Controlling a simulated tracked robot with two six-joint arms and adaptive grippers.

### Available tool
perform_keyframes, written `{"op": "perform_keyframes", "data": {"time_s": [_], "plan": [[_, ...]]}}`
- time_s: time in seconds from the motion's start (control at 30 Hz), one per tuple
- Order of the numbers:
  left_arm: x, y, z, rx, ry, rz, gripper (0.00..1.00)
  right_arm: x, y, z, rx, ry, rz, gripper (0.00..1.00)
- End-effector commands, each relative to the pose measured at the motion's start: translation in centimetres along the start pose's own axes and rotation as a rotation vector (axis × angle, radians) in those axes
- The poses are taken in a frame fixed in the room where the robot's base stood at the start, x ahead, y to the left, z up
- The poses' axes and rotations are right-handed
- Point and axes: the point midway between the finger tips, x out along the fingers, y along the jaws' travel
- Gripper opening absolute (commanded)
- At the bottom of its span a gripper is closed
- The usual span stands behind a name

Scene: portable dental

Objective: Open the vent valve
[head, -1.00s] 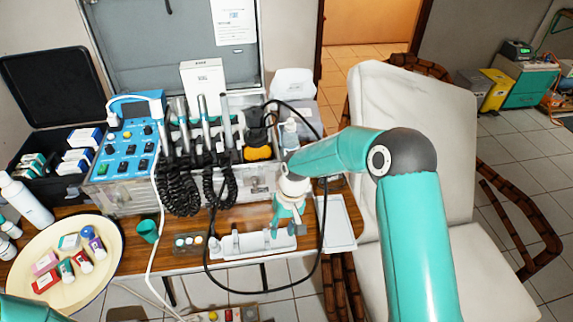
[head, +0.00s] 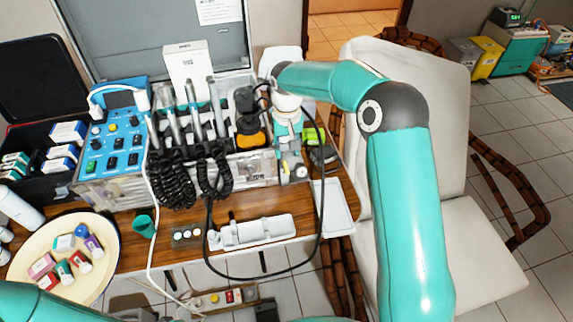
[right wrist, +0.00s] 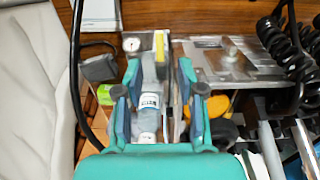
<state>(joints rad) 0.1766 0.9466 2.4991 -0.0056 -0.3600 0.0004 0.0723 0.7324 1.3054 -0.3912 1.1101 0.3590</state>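A yellow upright piece (right wrist: 160,52), which looks like the vent valve's handle, stands beside a small round white gauge (right wrist: 131,44) at the end of the metal dental case. In the head view the gauge (head: 299,169) and the yellow piece (head: 285,166) show just below my right gripper (head: 288,140). In the right wrist view my right gripper (right wrist: 160,70) is open, its fingertips apart on either side of the yellow piece. A clear labelled bottle (right wrist: 150,112) also shows between the fingers. I cannot tell whether anything touches. My left gripper is out of view.
The case holds handpieces with black coiled cords and a blue control box (head: 115,140). A black cable loops over the wooden table (head: 190,260) around a white holder (head: 252,232). A white tray (head: 333,207) lies right of it, beside the white chair (head: 455,240).

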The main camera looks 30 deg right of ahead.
Motion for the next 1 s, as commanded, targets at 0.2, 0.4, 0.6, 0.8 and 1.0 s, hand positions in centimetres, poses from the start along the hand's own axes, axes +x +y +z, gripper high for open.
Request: {"op": "perform_keyframes", "data": {"time_s": [0.2, 0.4, 0.6, 0.8, 1.0], "plan": [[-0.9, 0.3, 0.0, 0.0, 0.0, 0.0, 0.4, 4.4, 0.0, 0.1, 0.0, -0.004, 0.001, 0.39], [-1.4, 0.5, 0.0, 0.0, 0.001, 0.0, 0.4, 7.1, 0.1, 0.1, 0.0, -0.002, 0.001, 0.39], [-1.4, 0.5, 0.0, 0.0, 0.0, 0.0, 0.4, 8.1, 0.1, 0.0, 0.001, 0.0, 0.0, 0.39], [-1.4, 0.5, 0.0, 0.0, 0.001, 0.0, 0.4, 8.1, 0.1, 0.0, 0.001, 0.0, 0.0, 0.39], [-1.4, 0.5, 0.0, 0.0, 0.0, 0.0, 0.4, 8.1, 0.1, 0.0, 0.001, 0.001, 0.0, 0.12]]}}
